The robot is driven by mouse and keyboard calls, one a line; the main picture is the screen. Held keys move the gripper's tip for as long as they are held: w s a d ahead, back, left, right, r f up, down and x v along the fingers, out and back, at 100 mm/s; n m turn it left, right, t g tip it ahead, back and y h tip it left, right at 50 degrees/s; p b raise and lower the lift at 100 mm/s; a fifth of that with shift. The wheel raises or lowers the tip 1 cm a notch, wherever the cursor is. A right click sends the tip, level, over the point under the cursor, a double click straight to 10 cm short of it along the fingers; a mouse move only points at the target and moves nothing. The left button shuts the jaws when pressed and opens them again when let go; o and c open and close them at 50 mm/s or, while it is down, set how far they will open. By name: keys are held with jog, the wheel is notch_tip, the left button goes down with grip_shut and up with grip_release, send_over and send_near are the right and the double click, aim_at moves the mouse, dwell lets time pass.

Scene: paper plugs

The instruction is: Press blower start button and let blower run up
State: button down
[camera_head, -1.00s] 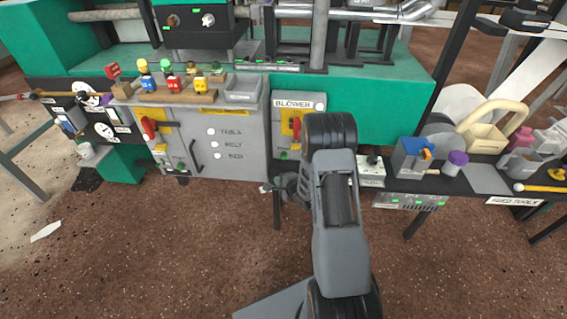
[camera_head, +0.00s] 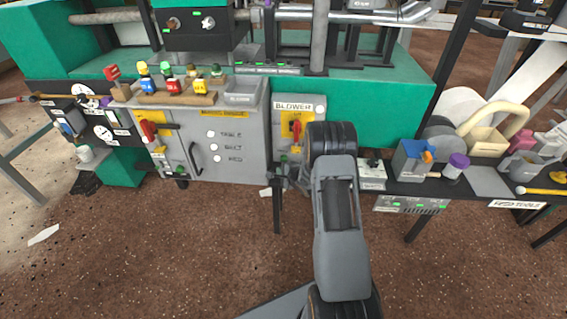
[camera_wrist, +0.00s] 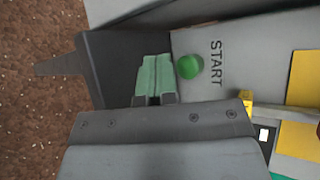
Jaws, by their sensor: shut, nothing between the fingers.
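The grey blower box (camera_head: 317,103) with its BLOWER label stands in the middle of the head view. It carries a yellow plate (camera_head: 288,127) with a red handle (camera_head: 296,130). In the wrist view the round green start button (camera_wrist: 189,66) sits beside the word START on the grey panel. My gripper (camera_wrist: 154,72) is shut and empty, its green finger pads just left of the button in that view. I cannot tell how far its tips are from the panel. In the head view my gripper (camera_head: 279,176) is at the box's lower front, partly hidden by my arm.
A larger grey cabinet (camera_head: 231,170) with a red handle and several white buttons stands to the left. A small grey box (camera_head: 372,174) and a black table (camera_head: 420,187) with tools are to the right. The brown floor in front is open.

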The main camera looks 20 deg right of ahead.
jog(key=shift+w+d, duration=0.45)
jog(key=shift+w, duration=0.35)
jog(key=shift+w+d+p, duration=0.4)
jog(key=shift+w+d, duration=0.05)
jog(key=shift+w, duration=0.35)
dwell(2.4)
jog(key=shift+s, duration=0.1)
dwell(0.3)
jog(key=shift+s+a+p, duration=0.4)
jog(key=shift+s+a, duration=0.05)
jog(key=shift+s, duration=0.25)
jog(key=shift+s+a+p, duration=0.25)
jog(key=shift+s+a, duration=0.15)
jog(key=shift+s, duration=0.35)
jog(key=shift+s+a+p, duration=0.25)
jog(key=shift+s+a, duration=0.2)
jog(key=shift+s, duration=0.25)
jog(key=shift+s+a+p, duration=0.25)
jog(key=shift+s+a, duration=0.15)
jog(key=shift+s, duration=0.35)
